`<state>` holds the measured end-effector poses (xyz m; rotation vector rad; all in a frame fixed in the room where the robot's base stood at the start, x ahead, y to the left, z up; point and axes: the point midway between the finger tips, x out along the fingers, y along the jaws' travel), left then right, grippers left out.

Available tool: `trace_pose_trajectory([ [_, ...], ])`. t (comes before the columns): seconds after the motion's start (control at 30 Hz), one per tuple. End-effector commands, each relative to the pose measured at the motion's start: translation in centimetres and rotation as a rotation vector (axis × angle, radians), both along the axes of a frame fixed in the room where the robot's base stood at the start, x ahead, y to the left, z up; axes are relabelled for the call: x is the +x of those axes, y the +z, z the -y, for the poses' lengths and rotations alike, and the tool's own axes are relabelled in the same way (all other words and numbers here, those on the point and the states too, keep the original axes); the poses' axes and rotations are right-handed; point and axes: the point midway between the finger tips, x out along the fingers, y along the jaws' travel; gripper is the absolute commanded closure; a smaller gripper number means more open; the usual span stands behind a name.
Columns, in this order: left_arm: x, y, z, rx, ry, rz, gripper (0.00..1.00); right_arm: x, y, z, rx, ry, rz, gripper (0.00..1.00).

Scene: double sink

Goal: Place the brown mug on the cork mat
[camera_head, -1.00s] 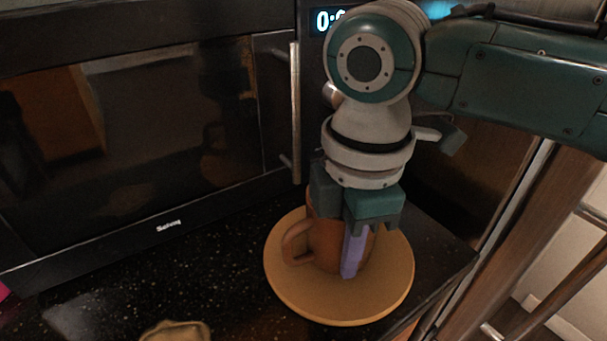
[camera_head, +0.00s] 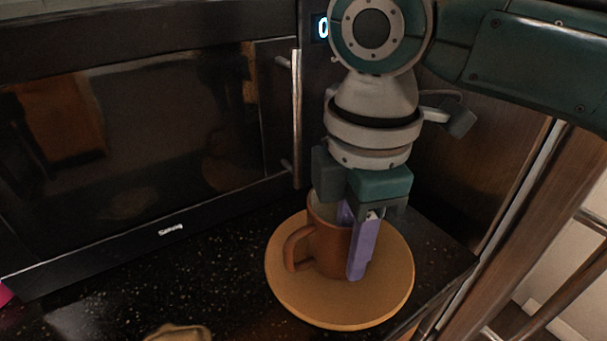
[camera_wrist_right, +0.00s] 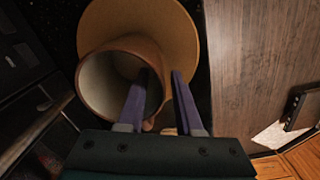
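The brown mug (camera_head: 325,241) stands upright on the round cork mat (camera_head: 340,308), handle to the left. My right gripper (camera_head: 355,248) is above the mug with its purple fingers straddling the rim on the right side. In the right wrist view, one finger of the gripper (camera_wrist_right: 164,78) is inside the mug (camera_wrist_right: 98,85) and the other is outside over the mat (camera_wrist_right: 150,15). The fingers are spread apart and look loose of the wall. My left gripper is not in view.
A black microwave (camera_head: 150,150) with a vertical metal handle (camera_head: 296,118) stands close behind and left. The dark speckled counter (camera_head: 220,270) is clear left of the mat. A tan object (camera_head: 180,332) shows at the bottom edge. The counter ends just right of the mat.

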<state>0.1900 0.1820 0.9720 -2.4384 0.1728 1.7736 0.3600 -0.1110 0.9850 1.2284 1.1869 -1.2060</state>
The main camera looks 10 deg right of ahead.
Motion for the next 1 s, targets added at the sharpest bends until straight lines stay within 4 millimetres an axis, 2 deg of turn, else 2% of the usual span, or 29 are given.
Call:
trace_pose_trajectory([
  [0.03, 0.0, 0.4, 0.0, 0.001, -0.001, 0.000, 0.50, 0.1, 1.5, 0.0, 0.001, 0.000, 0.006, 0.66],
  [0.1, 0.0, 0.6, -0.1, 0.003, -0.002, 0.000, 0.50, 0.1, 3.1, -0.1, 0.003, 0.001, 0.006, 0.66],
  [0.3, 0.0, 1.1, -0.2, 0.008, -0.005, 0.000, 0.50, 0.0, 7.3, 0.0, 0.001, 0.000, 0.005, 0.66],
  [0.5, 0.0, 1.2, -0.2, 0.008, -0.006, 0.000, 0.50, -0.1, 9.4, 0.0, 0.001, 0.000, 0.001, 0.66],
  [0.63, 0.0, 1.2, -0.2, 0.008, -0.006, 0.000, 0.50, -0.2, 9.6, -0.1, 0.002, -0.001, 0.001, 0.66],
  [0.73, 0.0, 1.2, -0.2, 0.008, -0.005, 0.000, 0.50, -0.7, 9.0, -0.6, 0.022, -0.014, 0.002, 0.66],
  [0.87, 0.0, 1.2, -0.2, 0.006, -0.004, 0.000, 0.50, -2.5, 6.8, -2.6, 0.105, -0.079, 0.011, 0.66],
  [1.0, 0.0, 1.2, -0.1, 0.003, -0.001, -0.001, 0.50, -5.3, 4.3, -4.7, 0.243, -0.261, 0.032, 0.66],
])
